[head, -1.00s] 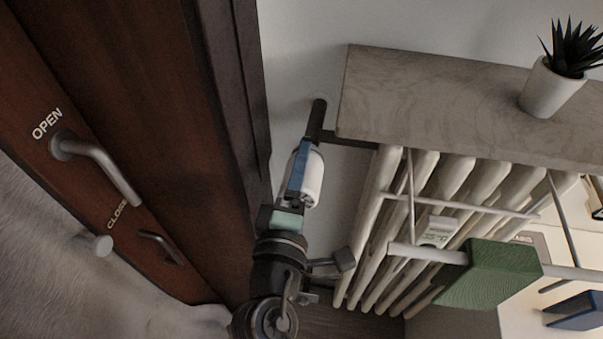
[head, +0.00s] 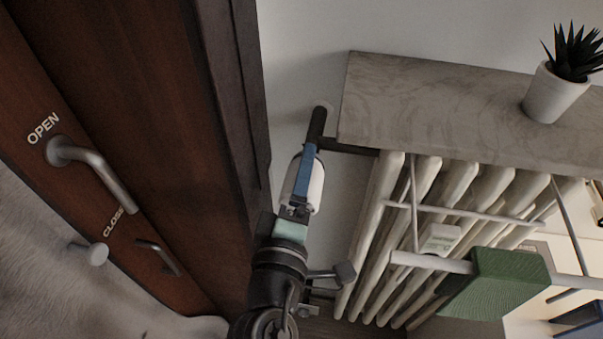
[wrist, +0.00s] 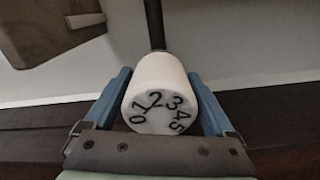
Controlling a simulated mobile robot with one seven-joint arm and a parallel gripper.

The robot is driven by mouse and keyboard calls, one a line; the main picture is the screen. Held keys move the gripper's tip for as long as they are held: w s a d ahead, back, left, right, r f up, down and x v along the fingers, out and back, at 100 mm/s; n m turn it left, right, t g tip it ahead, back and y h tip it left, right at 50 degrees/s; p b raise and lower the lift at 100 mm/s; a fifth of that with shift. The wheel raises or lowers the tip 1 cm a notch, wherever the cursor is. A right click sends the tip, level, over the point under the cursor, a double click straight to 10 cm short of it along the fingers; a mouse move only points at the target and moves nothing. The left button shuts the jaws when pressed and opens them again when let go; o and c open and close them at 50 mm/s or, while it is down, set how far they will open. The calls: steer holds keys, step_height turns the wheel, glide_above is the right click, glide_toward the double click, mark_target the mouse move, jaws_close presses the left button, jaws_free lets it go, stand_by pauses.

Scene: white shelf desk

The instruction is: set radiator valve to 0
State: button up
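The radiator valve is a white cylindrical knob (head: 317,186) on a dark pipe beside the radiator. In the wrist view, the valve (wrist: 163,100) faces me with black numbers 0 to 5 in an arc. The 2 is near the top, slightly left of centre, and the 0 is at lower left. My gripper (head: 304,172) is at the valve, one blue finger crossing in front of it. In the wrist view, my gripper (wrist: 160,75) has its blue fingers spread on either side of the valve, very close to it. Whether they touch it is not clear.
The radiator (head: 386,215) is just right of the valve, under a grey shelf (head: 430,105) with a potted plant (head: 553,95). A green cloth (head: 495,285) hangs on a rack rail. A brown door (head: 150,90) with a handle (head: 95,167) stands close on the left.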

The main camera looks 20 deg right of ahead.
steer(key=shift+o, duration=0.5)
steer(key=shift+s, duration=0.1)
steer(key=shift+s+a, duration=0.25)
steer(key=b+v, duration=0.3)
steer(key=v, duration=0.9)
steer(key=shift+r, duration=0.1)
